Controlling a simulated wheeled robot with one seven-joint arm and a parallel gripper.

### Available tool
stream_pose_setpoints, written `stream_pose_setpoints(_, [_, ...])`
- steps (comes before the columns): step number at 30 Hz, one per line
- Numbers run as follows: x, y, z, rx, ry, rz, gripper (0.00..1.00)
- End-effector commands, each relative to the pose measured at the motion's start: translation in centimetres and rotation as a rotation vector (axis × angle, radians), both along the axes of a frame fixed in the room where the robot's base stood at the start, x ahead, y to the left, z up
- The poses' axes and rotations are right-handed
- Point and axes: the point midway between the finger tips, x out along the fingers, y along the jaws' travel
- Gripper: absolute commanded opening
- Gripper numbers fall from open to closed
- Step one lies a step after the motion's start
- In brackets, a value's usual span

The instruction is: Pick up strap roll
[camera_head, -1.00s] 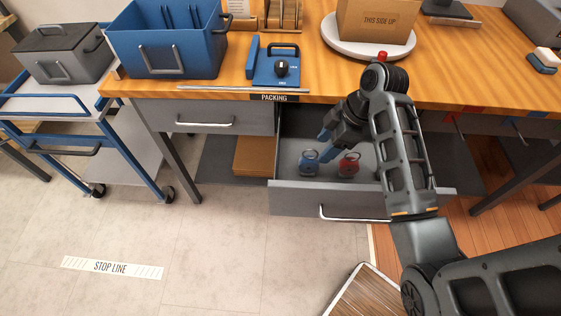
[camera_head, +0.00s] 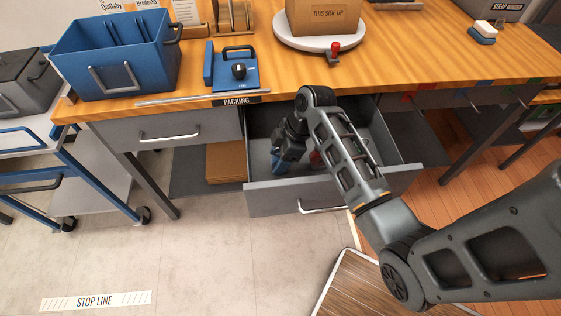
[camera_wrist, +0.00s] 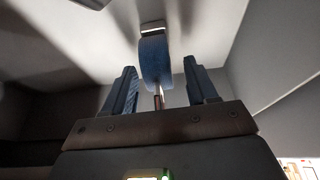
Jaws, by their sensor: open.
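A blue strap roll (camera_wrist: 155,62) shows in the wrist view between my two gripper fingers, with a pale metal piece at its top end. Gaps remain on both sides of it. My gripper (camera_wrist: 160,75) is open around or just short of it; I cannot tell the exact depth. In the head view my gripper (camera_head: 279,162) is down inside the open drawer (camera_head: 335,188), over the blue item, and largely hides it. A red item (camera_head: 316,158) sits to the right in the drawer, partly hidden by my arm.
The drawer walls stand close around my gripper. The wooden bench top (camera_head: 395,75) is above, with a blue bin (camera_head: 115,60), a blue device (camera_head: 236,72) and a cardboard box (camera_head: 322,18) on a white turntable (camera_head: 292,38). The drawer's right part looks free.

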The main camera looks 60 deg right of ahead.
Motion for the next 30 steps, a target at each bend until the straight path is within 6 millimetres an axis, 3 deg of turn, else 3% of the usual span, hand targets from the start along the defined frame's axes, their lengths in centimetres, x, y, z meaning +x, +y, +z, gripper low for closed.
stream_pose_setpoints(2, [0.0, -0.01, 0.02, 0.0, 0.0, 0.0, 0.57])
stream_pose_setpoints(20, [-0.02, -0.03, 0.04, 0.0, 0.0, 0.0, 0.0])
stream_pose_setpoints(30, [0.03, -0.04, 0.35, 0.0, -0.001, 0.0, 0.0])
